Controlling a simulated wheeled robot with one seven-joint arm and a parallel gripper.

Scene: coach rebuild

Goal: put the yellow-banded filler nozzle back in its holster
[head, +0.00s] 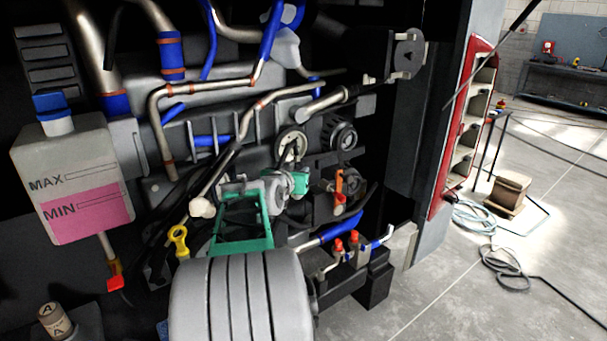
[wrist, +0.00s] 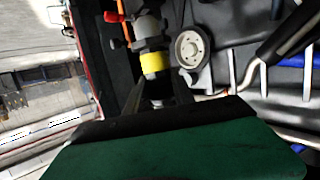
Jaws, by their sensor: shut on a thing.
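In the wrist view, the yellow-banded filler nozzle (wrist: 153,64) lies straight ahead of my gripper (wrist: 157,88). Its dark fingers are shut on the nozzle's near end, and the yellow band shows just past the fingertips. A grey and dark part (wrist: 149,27) continues beyond the band; I cannot tell if it belongs to the nozzle or to the holster. In the head view, my grey arm link fills the lower middle, and I cannot make out the yellow band or a clear holster there.
Beside the nozzle is a grey pulley (wrist: 192,48). An orange lever (head: 339,186) and red-capped valves (head: 347,242) are close in the engine bay. A coolant tank (head: 75,180) and yellow dipstick ring (head: 179,238) stand left. Open floor (head: 440,300) lies right.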

